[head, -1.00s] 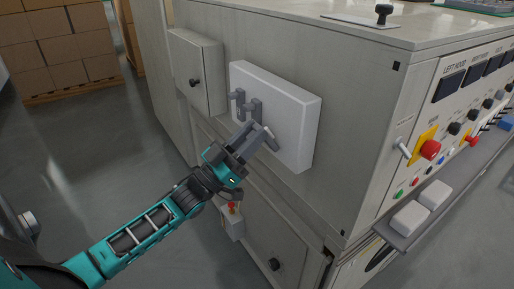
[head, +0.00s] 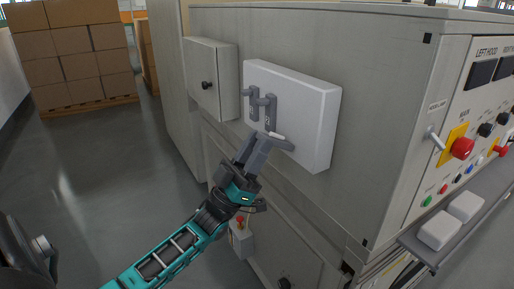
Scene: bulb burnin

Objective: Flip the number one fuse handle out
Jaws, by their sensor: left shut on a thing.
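A white fuse box (head: 316,118) is mounted on the side of the beige cabinet. Two grey fuse handles, one at the left (head: 252,100) and one beside it (head: 269,106), stand upright against its front. Lower down, a grey handle-like piece (head: 283,144) juts out at the jaws of my left gripper (head: 264,145). The gripper is shut on this piece, and its fingers partly hide it. My right gripper is out of view.
A smaller grey box with a black knob (head: 226,82) is left of the fuse box. Below my gripper is a small box with a red button (head: 240,222). The control panel with a red knob (head: 462,149) is at the right. Open floor lies left.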

